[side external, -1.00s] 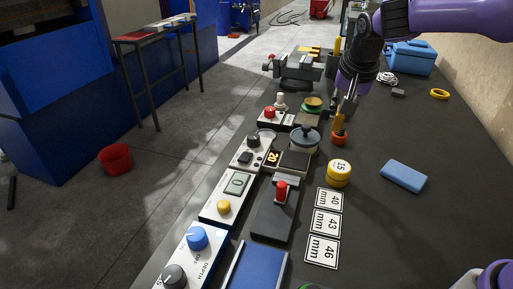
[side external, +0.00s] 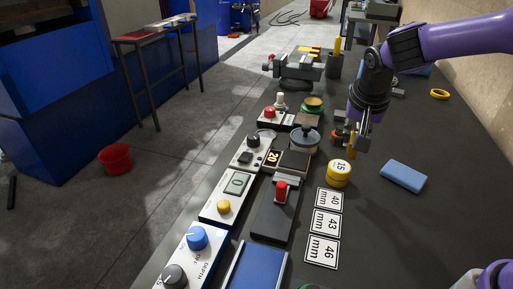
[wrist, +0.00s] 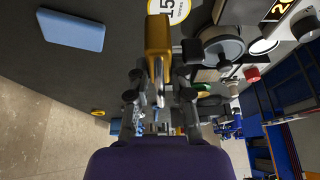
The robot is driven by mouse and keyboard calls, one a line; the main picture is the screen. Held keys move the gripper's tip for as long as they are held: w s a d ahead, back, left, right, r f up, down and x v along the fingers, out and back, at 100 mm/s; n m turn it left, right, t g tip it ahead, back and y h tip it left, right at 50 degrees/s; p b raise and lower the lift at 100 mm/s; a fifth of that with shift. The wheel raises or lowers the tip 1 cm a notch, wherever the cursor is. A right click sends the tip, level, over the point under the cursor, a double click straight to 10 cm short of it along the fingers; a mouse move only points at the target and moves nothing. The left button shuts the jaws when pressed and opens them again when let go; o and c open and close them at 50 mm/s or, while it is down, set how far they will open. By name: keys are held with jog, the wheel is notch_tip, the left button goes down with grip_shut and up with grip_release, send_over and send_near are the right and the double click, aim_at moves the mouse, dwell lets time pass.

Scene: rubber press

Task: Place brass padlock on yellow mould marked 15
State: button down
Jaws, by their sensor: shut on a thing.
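The brass padlock (wrist: 158,36) is held in my gripper (wrist: 160,92). My fingers close on its shackle end, and the body points away from my palm. In the side view the padlock (side external: 352,145) hangs upright from my gripper (side external: 356,128). The yellow mould marked 15 (side external: 339,175) is a round block with a white top label, on the dark bench just in front of the padlock. The padlock is apart from it, a little behind it. In the wrist view the mould (wrist: 179,10) shows at the top edge, partly hidden behind the padlock.
An orange-red object (side external: 338,134) is partly hidden behind my gripper. A grey lidded pot (side external: 305,141) stands left of the mould. A blue block (side external: 403,176) lies to the right, with bare bench between. Number cards (side external: 328,200) lie in front of the mould.

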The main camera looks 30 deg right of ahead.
jog(key=shift+w+d+f, duration=0.15)
jog(key=shift+d+f, duration=0.05)
jog(key=shift+d, duration=0.1)
jog(key=shift+f, duration=2)
jog(key=shift+f, duration=0.15)
jog(key=c, duration=0.8)
grip_release()
